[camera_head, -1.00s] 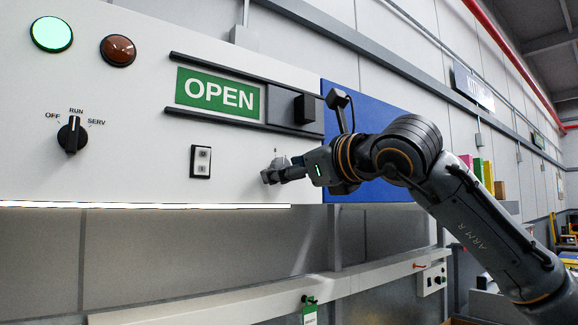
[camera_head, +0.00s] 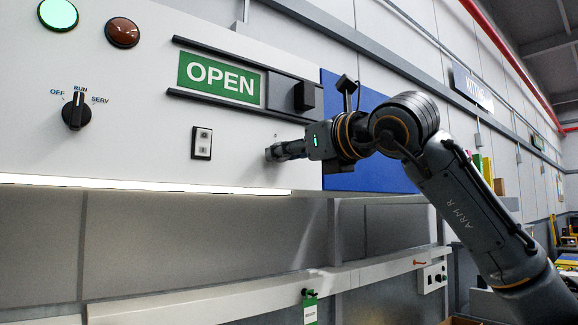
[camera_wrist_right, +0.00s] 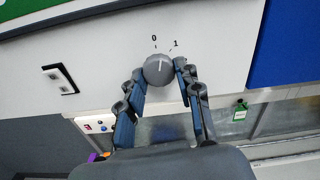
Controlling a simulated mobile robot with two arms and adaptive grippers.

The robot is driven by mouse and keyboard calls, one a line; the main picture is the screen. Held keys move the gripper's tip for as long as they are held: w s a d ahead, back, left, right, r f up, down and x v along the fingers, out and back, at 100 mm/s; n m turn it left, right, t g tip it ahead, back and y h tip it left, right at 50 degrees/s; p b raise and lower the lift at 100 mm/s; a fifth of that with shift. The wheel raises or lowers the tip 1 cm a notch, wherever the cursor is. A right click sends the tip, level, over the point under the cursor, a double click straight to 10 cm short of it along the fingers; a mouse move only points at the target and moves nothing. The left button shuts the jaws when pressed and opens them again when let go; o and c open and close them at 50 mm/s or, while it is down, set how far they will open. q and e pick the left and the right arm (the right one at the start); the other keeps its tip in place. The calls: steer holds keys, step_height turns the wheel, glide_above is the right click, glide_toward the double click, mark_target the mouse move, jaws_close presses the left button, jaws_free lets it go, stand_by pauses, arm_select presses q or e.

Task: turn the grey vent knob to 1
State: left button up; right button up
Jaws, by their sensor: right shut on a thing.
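The grey vent knob (camera_wrist_right: 158,70) is round and sits on the white panel, with the marks 0 and 1 printed above it in the right wrist view. Its pale pointer line points up, between the two marks as far as I can tell. My right gripper (camera_wrist_right: 158,72) is shut on the knob, one finger at its left side and one at its right. In the head view my right gripper (camera_head: 272,153) is at the panel and largely hides the knob. My left gripper is not in view.
A black selector knob (camera_head: 76,110), a small switch plate (camera_head: 202,143) and a green OPEN sign (camera_head: 219,79) with a black sliding handle (camera_head: 304,96) are on the same panel. A blue board (camera_head: 372,176) lies behind my right arm. A ledge (camera_head: 250,297) runs below.

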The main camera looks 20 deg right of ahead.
steer(key=shift+s+r+m+b, duration=0.1)
steer(key=shift+m+b, duration=1.6)
steer(key=shift+m, duration=1.1)
steer(key=shift+r, duration=0.1)
steer(key=o, duration=1.1)
steer(key=shift+o, duration=0.2)
steer(key=v, duration=1.2)
